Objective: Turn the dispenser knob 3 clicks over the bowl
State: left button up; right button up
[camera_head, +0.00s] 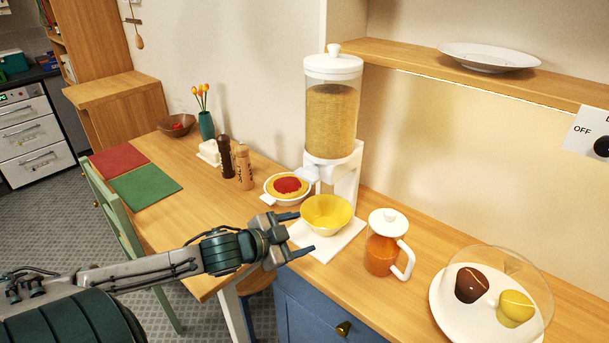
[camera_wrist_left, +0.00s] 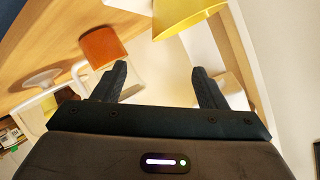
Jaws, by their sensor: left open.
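The dispenser (camera_head: 333,105) is a clear cylinder of tan grain with a white lid on a white stand. Its white knob (camera_head: 307,173) appears to stick out low on the near-left side, partly in front of a pie dish. The yellow bowl (camera_head: 327,212) stands upright under the spout on the white base plate (camera_head: 322,246). My left gripper (camera_head: 304,232) is open and empty beside the bowl's near-left side, lower than the knob. In the left wrist view the bowl (camera_wrist_left: 188,14) shows beyond the open fingers (camera_wrist_left: 158,72). The right gripper is not in view.
A jug of orange liquid (camera_head: 381,255) stands right of the base plate. A clear-domed plate (camera_head: 445,309) is farther right. The red-topped pie dish (camera_head: 288,188) and two mills (camera_head: 243,168) stand left of the dispenser. A wooden shelf (camera_head: 420,65) overhangs the right side.

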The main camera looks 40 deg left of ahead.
pick_arm(q)
jog(key=shift+o, duration=0.7)
jog(key=s+a+r+n+t+y+p, duration=0.1)
jog(key=a+r+n+y+p, duration=0.1)
jog(key=a+r+n+p, duration=0.1)
jog(key=shift+s+a+r+n+t+p, duration=0.35)
jog(key=shift+r+n+p, duration=0.35)
jog(key=shift+p, duration=0.3)
jog(key=n+t+p, duration=0.2)
jog(key=n+p, duration=0.1)
jog(key=p, duration=0.2)
send_near(303, 176)
jog(key=shift+n+t, duration=0.35)
jog(key=shift+n, duration=0.05)
jog(key=w+p, duration=0.1)
jog(key=w, duration=0.6)
jog(key=shift+w+d+f+p, duration=0.15)
jog(key=shift+p, duration=0.2)
jog(key=shift+w+d+f+p, duration=0.1)
jog(key=shift+w+f+p, duration=0.1)
jog(key=shift+w+p, duration=0.6)
jog(key=shift+w, duration=0.25)
jog(key=c, duration=1)
